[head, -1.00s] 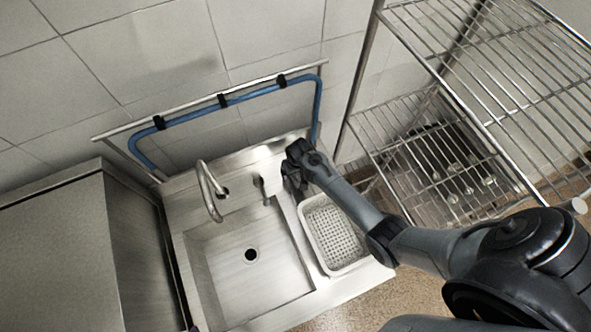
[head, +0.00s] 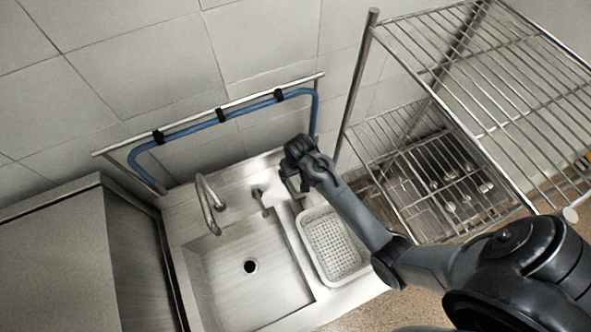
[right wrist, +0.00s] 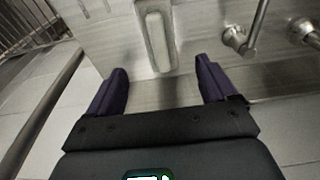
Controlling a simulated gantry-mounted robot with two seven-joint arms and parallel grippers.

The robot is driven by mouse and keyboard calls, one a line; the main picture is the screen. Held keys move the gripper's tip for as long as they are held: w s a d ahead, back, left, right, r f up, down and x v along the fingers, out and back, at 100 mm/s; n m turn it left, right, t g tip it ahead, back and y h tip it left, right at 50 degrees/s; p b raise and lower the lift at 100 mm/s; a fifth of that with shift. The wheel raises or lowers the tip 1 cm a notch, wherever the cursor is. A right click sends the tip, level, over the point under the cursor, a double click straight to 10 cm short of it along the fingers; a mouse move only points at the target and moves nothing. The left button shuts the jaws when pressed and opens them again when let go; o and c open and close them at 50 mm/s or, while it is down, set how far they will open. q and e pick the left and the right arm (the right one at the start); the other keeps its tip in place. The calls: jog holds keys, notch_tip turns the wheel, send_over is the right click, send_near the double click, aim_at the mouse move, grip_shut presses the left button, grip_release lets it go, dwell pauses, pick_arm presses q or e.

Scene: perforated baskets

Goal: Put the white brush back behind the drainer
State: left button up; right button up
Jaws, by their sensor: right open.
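The drainer is a white perforated basket (head: 334,245) on the right side of the sink unit. A pale elongated piece with a rounded outline, apparently the white brush (right wrist: 156,40), lies on the steel ledge behind the drainer. In the head view a pale bit of it (head: 293,184) shows just below my right gripper (head: 292,168). In the right wrist view my right gripper (right wrist: 163,88) is open and empty, with its fingers apart and the pale piece beyond the gap between them. My left gripper is not in view.
The sink basin (head: 250,285) is empty, left of the drainer. A curved tap (head: 208,205) and a small lever (head: 260,200) stand at its back edge. A blue hose (head: 222,116) hangs on a wall rail. A wire shelf (head: 430,150) stands close on the right.

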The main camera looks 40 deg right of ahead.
jog(key=shift+s+r, duration=0.1)
jog(key=shift+r, duration=0.35)
jog(key=s+a+r+n+t, duration=0.1)
jog(key=s+a+r, duration=0.3)
jog(key=s, duration=0.6)
jog(key=s+a+r+n, duration=0.4)
jog(key=s+a+r, duration=0.1)
jog(key=s, duration=0.6)
jog(key=shift+r+n+t+y, duration=0.3)
jog(key=shift+r+t+y, duration=0.1)
jog(key=shift+r, duration=0.3)
notch_tip(320, 180, up, 9)
jog(key=p, duration=0.8)
jog(key=shift+f+p, duration=0.2)
jog(key=shift+p, duration=0.1)
